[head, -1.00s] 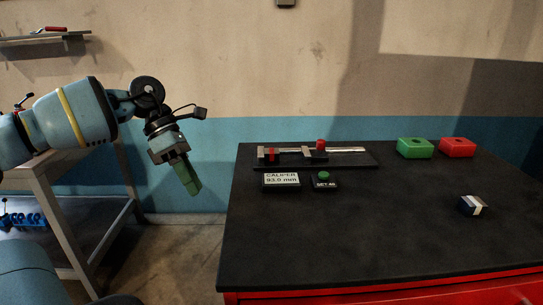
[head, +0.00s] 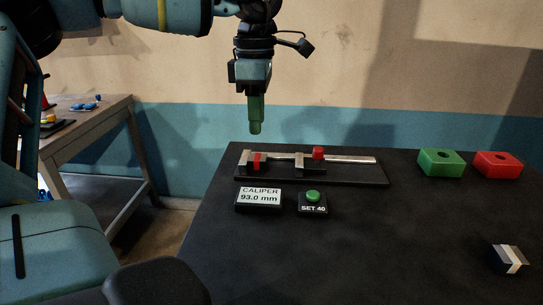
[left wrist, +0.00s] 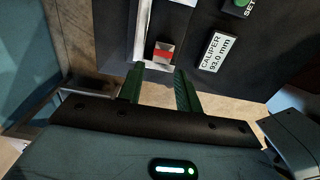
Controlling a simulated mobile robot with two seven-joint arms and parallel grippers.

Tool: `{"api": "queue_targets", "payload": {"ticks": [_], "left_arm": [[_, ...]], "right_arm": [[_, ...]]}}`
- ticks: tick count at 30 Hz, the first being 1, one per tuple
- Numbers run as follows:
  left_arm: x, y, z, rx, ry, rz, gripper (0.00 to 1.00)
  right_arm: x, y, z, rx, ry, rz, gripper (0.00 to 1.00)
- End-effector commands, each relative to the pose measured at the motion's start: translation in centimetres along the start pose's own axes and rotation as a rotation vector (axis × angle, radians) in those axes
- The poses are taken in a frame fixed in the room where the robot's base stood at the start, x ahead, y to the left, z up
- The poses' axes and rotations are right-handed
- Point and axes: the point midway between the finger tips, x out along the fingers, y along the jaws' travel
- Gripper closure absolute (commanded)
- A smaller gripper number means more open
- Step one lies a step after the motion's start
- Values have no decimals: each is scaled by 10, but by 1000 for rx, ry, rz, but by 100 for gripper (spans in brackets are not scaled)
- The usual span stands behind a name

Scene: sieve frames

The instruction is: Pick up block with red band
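The block with the red band (head: 258,161) sits in the caliper (head: 340,161), beside its left jaw. A gap separates it from the sliding jaw on its right. The block also shows in the left wrist view (left wrist: 163,52), ahead of the fingertips. My left gripper (head: 255,130) hangs above and behind the caliper's left end, its green fingers pointing down. In the left wrist view its two fingers (left wrist: 158,72) are apart with nothing between them. My right gripper is not in view.
A display reading 93.0 mm (head: 259,197) and a green button (head: 313,197) marked SET 40 stand before the caliper. A green box (head: 441,169) and a red box (head: 497,170) sit at the back right. A white-banded block (head: 509,259) lies front right. The black table's middle is clear.

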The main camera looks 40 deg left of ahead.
Motion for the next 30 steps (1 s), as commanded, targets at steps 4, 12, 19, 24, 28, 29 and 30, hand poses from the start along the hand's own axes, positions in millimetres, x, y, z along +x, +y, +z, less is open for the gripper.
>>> {"api": "queue_targets", "payload": {"ticks": [4,12,19,24,28,29,30], "left_arm": [[4,0,0,0,1,-2,65],[28,0,0,-1,1,-3,65],[33,0,1,0,0,-2,65],[56,-1,3,1,2,-4,65],[75,-2,4,0,1,-5,65],[77,-2,4,0,0,-4,65],[79,-2,4,1,0,-3,65]], "right_arm": [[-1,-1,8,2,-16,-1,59],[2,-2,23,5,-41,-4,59],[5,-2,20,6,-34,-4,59],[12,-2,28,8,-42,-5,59],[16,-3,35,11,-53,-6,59],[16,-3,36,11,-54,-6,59],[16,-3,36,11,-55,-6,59]]}}
